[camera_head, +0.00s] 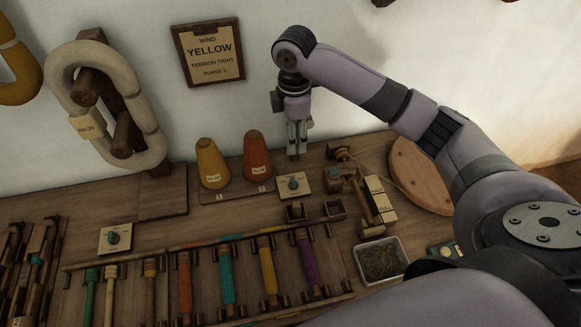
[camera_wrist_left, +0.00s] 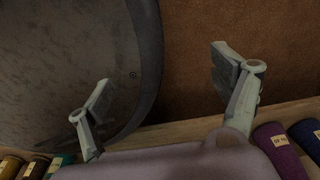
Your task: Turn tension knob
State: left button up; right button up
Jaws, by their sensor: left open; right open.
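A yellow cone (camera_head: 211,165) and an orange cone (camera_head: 257,158) stand left of the right gripper. A rack of coloured bobbins (camera_head: 227,275) lies in front. A wooden winder (camera_head: 363,200) and a grey tray (camera_head: 381,260) are to the right. A sign (camera_head: 209,53) reads "WIND YELLOW, TENSION TIGHT".

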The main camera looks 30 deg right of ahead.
send_near(293, 180)
notch_tip(293, 180, down, 8)
jog(key=shift+s+r+b, duration=0.1)
jog(key=shift+r+b, duration=0.1)
jog(key=shift+b, duration=0.3)
jog(key=shift+f, duration=0.55)
pick_arm(q)
jog(key=shift+s+a+f, duration=0.15)
jog(key=shift+s+f, duration=0.4)
jog(key=shift+s, duration=0.15)
pick_arm(e)
jog(key=shift+f, duration=0.1)
pick_arm(q)
jog(key=shift+s, duration=0.15)
pick_arm(e)
jog(key=shift+c, duration=0.3)
grip_shut()
